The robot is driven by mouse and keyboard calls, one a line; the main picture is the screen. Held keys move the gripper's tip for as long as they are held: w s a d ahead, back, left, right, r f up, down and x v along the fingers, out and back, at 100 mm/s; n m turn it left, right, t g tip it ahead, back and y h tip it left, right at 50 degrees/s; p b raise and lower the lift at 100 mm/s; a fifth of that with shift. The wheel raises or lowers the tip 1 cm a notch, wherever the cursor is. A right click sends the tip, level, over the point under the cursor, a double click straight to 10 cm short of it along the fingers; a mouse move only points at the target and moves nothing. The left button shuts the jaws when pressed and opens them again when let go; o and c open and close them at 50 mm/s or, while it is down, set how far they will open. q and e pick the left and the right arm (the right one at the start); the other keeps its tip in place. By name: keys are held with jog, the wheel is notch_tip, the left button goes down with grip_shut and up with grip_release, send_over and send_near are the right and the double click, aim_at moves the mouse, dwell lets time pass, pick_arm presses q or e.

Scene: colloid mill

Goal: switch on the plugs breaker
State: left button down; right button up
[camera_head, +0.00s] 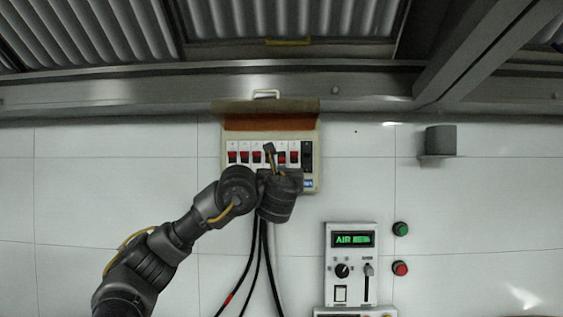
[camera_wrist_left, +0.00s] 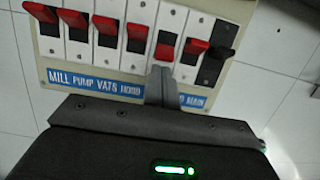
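The breaker box (camera_head: 228,178) is on the white wall with its lid raised. It holds a row of red switches and a black one at the right end. In the left wrist view the labels read MILL, PUMP, VATS and HOOD, with MAIN at the right; the label between is hidden by my fingers. My right gripper is out of view.
Black cables hang below the box. A control panel (camera_head: 350,290) with a lit display is lower right, beside a green button (camera_head: 400,229) and a red button (camera_head: 400,268). A metal hood beam runs above.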

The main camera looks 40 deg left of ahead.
pick_arm(q)
jog(key=shift+r, duration=0.2)
jog(key=shift+r+p, duration=0.55)
jog(key=shift+r, duration=0.15)
jog(key=shift+f, duration=0.2)
jog(key=shift+f+b, duration=0.5)
jog(key=shift+b, duration=0.2)
